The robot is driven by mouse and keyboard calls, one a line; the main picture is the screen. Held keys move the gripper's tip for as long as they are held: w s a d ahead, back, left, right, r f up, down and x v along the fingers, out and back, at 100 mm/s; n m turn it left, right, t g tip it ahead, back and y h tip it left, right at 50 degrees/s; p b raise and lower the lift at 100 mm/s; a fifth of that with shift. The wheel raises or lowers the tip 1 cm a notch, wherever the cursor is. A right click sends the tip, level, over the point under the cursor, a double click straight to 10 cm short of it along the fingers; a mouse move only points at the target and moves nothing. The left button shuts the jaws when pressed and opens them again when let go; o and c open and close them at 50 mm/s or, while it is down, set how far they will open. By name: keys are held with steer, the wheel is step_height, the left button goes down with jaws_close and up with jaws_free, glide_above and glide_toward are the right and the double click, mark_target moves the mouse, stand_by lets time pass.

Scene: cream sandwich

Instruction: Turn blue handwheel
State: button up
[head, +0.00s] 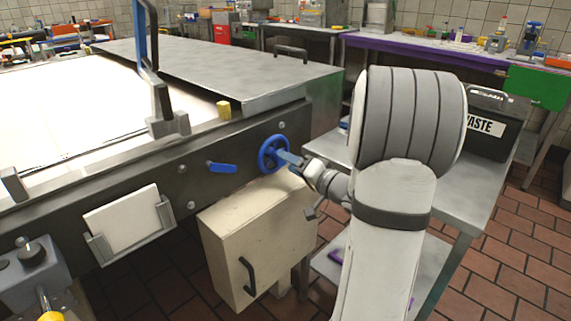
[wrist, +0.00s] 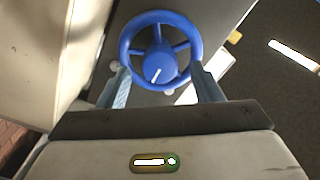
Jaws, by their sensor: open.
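The blue handwheel (head: 272,154) is mounted on the dark front panel of the machine, near its right end. In the wrist view the handwheel (wrist: 160,49) shows face on, with a blue hub, spokes and a white mark on the hub. My gripper (head: 289,159) is at the wheel, coming from the right in the head view. In the wrist view my gripper (wrist: 164,80) is open, with one finger at the lower left and one at the lower right of the rim. I cannot tell whether the fingers touch the rim.
A blue lever (head: 222,167) sits left of the wheel on the panel. A cream cabinet (head: 250,238) stands just below the wheel. A metal table (head: 466,205) with a black waste bin (head: 490,125) stands to the right. Red tiled floor shows between them.

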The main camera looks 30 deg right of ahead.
steer(key=shift+x, duration=1.05)
steer(key=shift+c, duration=0.2)
steer(key=c, duration=0.9)
steer(key=shift+a, duration=0.2)
steer(key=shift+c, duration=0.2)
steer(key=shift+d, duration=0.1)
